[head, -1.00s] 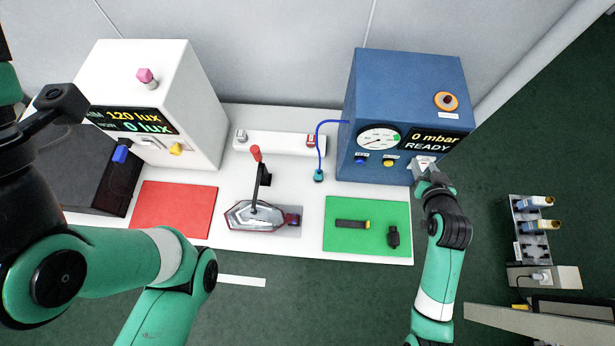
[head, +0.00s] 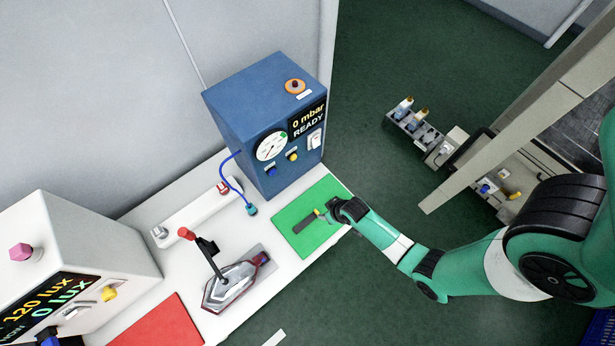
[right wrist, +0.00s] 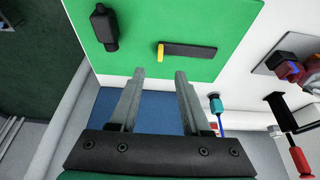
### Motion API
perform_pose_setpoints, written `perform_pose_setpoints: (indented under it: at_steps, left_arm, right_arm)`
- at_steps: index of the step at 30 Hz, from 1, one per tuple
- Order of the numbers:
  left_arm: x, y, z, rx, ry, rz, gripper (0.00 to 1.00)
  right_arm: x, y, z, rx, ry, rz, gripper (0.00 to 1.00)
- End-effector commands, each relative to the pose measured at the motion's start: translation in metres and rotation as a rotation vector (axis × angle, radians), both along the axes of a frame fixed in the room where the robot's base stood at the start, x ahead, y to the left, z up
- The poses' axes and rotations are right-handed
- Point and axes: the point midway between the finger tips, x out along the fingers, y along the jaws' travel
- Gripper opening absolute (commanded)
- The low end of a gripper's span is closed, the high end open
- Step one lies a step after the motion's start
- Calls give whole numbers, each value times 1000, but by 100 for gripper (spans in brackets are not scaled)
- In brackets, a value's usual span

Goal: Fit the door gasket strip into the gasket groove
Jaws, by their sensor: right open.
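I cannot make out a door gasket strip or a gasket groove for certain. A dark flat bar with a yellow end (head: 303,226) lies on the green mat (head: 290,213); it also shows in the right wrist view (right wrist: 190,50). A black connector-like piece (right wrist: 105,27) lies on the mat; in the head view my right arm hides it. My right gripper (head: 336,209) is over the mat's right end, beside the bar's yellow end. In the right wrist view its fingers (right wrist: 160,74) are apart with nothing between them. My left gripper is out of view.
A blue box (head: 262,110) reading "0 mbar READY" stands behind the mat. A tail lamp (head: 230,287) sits in a fixture with a red-handled clamp (head: 200,250). A white lux box (head: 85,240) and red mat (head: 162,325) are at left. A blue hose (head: 229,184) hangs between.

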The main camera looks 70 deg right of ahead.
Motion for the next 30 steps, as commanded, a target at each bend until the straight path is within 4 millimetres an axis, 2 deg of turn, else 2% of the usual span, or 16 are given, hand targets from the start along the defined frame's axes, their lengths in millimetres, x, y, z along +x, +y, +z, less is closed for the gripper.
perform_pose_setpoints:
  at_steps: [1,6,12,15,21,29,30]
  left_arm:
    - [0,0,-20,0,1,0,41]
    - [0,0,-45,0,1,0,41]
    - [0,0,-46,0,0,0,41]
    - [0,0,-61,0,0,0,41]
    - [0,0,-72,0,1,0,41]
    - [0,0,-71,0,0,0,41]
    - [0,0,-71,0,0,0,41]
  right_arm:
    - [4,-2,-19,0,-1,0,48]
    - [14,-7,-44,0,-1,0,48]
    - [18,-9,-46,0,-1,0,48]
    - [23,-11,-62,0,-1,0,48]
    - [36,-18,-87,0,0,0,48]
    - [37,-18,-89,0,-1,0,48]
    - [37,-18,-89,0,-1,0,42]
